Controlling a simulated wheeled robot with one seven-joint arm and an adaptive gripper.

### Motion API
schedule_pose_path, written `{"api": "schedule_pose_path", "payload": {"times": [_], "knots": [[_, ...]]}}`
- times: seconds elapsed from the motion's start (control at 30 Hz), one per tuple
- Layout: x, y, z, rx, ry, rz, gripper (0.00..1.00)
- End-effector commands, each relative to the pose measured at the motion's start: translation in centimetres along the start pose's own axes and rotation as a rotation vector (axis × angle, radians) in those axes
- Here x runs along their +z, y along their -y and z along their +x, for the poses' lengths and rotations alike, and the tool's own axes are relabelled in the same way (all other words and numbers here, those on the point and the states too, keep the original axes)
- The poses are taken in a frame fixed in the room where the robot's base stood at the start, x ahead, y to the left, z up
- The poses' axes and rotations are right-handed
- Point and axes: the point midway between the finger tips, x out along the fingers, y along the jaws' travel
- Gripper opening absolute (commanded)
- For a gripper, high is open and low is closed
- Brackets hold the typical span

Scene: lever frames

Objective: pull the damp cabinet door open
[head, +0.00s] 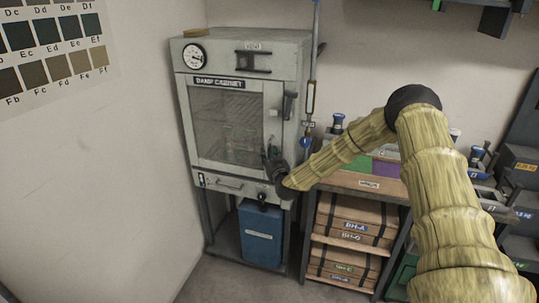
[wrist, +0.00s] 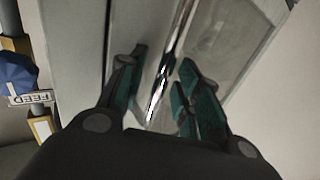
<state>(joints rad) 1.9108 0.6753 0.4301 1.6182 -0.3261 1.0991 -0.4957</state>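The damp cabinet (head: 290,60) is a pale grey box on a stand, with a black "DAMP CABINET" label. Its door (head: 225,120) has a large glass window and looks shut. My gripper (head: 268,155) is at the door's right edge, low beside the glass. In the wrist view a shiny metal bar (wrist: 172,62), seemingly the door handle, runs between the two fingers of my gripper (wrist: 163,85). The fingers stand apart with gaps showing beside the bar. In the head view the gripper hides the handle's lower part. The door (wrist: 225,40) also shows in the wrist view.
A drawer front (head: 225,184) lies below the door. A black latch-like part (head: 289,105) is on the cabinet's right side. A vertical pipe (head: 312,70) runs beside it. A blue bin (head: 260,235) stands underneath. A shelf with wooden boxes (head: 350,235) is at right. Floor ahead looks clear.

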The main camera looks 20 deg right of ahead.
Motion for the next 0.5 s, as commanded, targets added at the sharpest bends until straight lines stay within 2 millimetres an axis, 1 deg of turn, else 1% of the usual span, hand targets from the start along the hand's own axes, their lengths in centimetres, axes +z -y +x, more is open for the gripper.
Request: {"api": "schedule_pose_path", "payload": {"times": [0.3, 0.37, 0.4, 0.5], "knots": [[0.02, -0.03, 0.23, 0.000, 0.000, 0.000, 0.34], [0.02, -0.03, 0.23, 0.000, 0.000, 0.000, 0.25], [0.02, -0.04, 0.23, 0.000, 0.000, 0.000, 0.17], [0.02, -0.05, 0.22, 0.001, 0.000, 0.000, 0.00]]}}
